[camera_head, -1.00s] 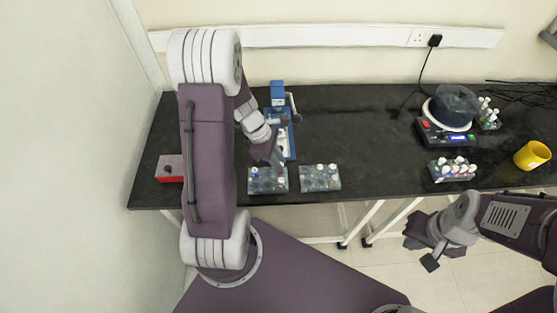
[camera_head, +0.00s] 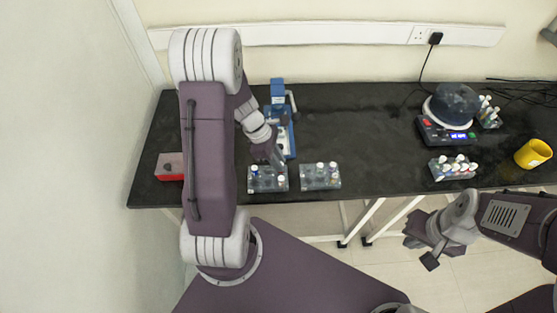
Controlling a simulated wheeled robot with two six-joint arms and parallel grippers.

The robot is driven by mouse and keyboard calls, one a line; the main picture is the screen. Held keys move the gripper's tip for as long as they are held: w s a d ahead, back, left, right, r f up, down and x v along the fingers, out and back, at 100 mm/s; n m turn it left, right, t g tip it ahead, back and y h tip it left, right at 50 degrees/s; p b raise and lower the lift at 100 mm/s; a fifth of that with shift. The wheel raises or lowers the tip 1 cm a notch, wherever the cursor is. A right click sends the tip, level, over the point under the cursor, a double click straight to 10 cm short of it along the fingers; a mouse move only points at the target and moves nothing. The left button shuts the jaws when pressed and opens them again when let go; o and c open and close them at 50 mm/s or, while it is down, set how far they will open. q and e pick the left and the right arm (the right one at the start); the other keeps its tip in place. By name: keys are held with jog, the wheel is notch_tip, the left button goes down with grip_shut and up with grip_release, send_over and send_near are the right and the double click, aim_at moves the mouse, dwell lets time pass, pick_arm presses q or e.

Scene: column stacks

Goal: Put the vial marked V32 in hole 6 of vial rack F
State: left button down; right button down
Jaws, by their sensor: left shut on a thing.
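Two clear vial racks stand near the table's front edge, a left rack (camera_head: 267,186) and a right rack (camera_head: 320,185), each with a few capped vials. Their letters and the vial marks are too small to read. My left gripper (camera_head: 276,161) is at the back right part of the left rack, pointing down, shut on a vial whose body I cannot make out. Whether that vial is in a hole or above it I cannot tell. My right gripper (camera_head: 422,254) is off the table's front edge at the right; its fingers look spread and empty.
A blue and white device (camera_head: 279,115) stands behind the left rack. A red box (camera_head: 169,167) is at the left. At the right are a round-topped device (camera_head: 449,115), two more vial racks (camera_head: 453,170) (camera_head: 488,117) and a yellow cup (camera_head: 532,154). The middle of the table is clear.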

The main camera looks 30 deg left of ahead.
pick_arm(q)
jog(key=shift+f, duration=0.15)
jog(key=shift+f+b, duration=0.4)
jog(key=shift+f, duration=0.05)
jog(key=c, duration=0.9)
grip_release()
notch_tip(320, 180, up, 6)
jog(key=p, duration=0.6)
jog(key=shift+r, duration=0.1)
